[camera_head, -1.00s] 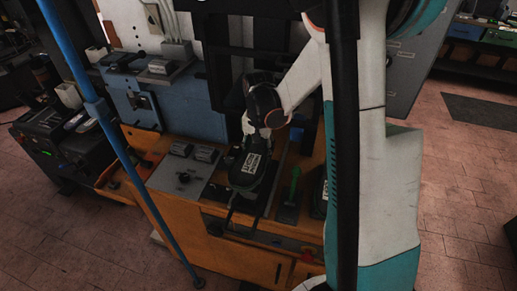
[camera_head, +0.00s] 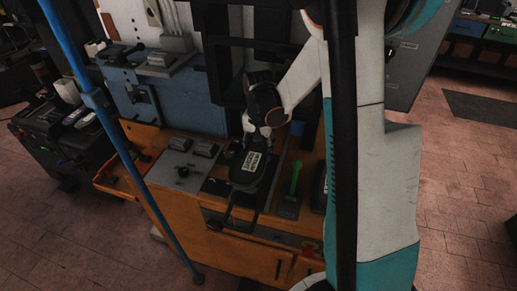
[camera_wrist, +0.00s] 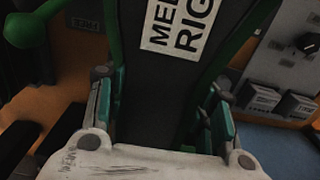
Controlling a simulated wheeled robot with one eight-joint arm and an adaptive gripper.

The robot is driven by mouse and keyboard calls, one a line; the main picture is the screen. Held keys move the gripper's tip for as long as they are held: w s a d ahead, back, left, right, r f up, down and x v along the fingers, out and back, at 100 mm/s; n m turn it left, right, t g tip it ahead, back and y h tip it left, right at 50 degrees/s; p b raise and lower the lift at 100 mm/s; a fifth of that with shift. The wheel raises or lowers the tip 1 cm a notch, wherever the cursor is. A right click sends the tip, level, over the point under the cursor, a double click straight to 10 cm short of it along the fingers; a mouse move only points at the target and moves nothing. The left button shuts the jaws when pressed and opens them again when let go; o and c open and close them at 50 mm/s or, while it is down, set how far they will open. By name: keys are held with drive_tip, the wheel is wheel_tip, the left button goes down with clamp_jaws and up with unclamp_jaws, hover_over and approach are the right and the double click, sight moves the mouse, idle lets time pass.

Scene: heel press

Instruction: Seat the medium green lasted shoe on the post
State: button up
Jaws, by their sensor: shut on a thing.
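The green lasted shoe (camera_wrist: 150,85) fills the middle of the wrist view. Its broad face is dark, its edges are green, and a white label reads "MED" and "RIG", cut off by the frame. My gripper (camera_wrist: 162,112) is shut on it, with a teal finger pad on each side. In the head view the shoe (camera_head: 249,168) looks dark, with its label facing up, and hangs from my gripper (camera_head: 249,138) over the front of the orange machine. I cannot make out the post; the shoe and my arm may hide it.
A green-handled lever (camera_head: 295,177) stands just right of the shoe; its green knob (camera_wrist: 27,28) shows in the wrist view. A grey control panel (camera_head: 183,170) lies to the left. The black press frame (camera_head: 225,70) rises behind. A blue pole (camera_head: 140,165) stands at the left.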

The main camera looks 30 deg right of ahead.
drive_tip(key=shift+f+b, duration=0.5)
drive_tip(key=shift+f, duration=0.05)
idle(0.4)
drive_tip(key=o, duration=1.4)
drive_tip(key=shift+r, duration=0.1)
wheel_tip(320, 180, up, 12)
drive_tip(key=shift+f, duration=0.1)
